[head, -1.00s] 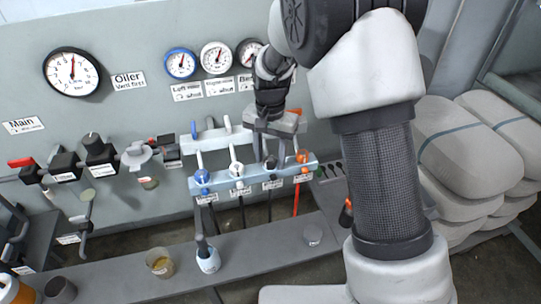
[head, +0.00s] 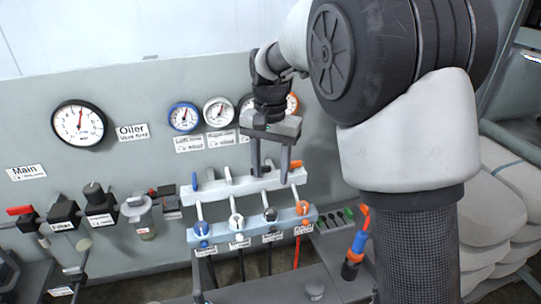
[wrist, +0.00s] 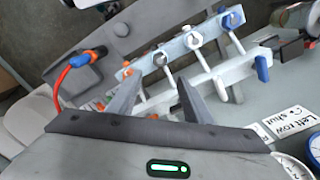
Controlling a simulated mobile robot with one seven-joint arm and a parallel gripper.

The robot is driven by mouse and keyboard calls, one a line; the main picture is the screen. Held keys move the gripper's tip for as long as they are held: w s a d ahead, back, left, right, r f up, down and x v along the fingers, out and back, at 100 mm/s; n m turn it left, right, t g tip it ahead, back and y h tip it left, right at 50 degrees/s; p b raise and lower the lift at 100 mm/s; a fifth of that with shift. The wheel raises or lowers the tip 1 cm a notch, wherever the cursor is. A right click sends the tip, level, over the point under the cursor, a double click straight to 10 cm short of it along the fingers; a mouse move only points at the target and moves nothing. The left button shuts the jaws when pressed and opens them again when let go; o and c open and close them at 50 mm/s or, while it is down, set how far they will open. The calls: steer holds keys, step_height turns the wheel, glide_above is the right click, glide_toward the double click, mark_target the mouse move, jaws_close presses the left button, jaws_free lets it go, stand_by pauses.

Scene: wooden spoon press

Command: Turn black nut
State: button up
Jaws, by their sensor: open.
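The black nut (head: 270,214) sits on a rod in the light blue bracket (head: 222,232), between the white nut (head: 237,221) and the orange nut (head: 304,208). The blue nut (head: 202,229) is at the left end. In the wrist view the black nut (wrist: 160,58) shows beyond my fingers, with the order reversed. My gripper (head: 270,177) is open and empty, pointing down. In the head view its fingertips appear above the black nut, overlapping the white rear rail (head: 228,186). No contact with the nut shows.
Gauges (head: 79,123) and labels line the grey panel behind. Valves with a red handle (head: 20,210) are at left. An orange and blue hose fitting (head: 358,245) stands at right, with stacked sacks (head: 508,185) beyond.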

steer(key=shift+r, duration=2)
steer(key=s+d+r+n+t+p, duration=0.1)
steer(key=s+d+r+t+p, duration=0.1)
steer(key=s+d+r, duration=0.5)
steer(key=s+d+r+n+t+p, duration=0.1)
steer(key=s+d+r+n+t, duration=0.2)
steer(key=s, duration=0.6)
steer(key=s+d+f, duration=0.1)
steer(key=s+d, duration=0.3)
steer(key=s, duration=0.3)
steer(key=shift+s+d+f+t+p, duration=0.2)
steer(key=shift+f+t+p, duration=0.1)
steer(key=shift+p, duration=0.15)
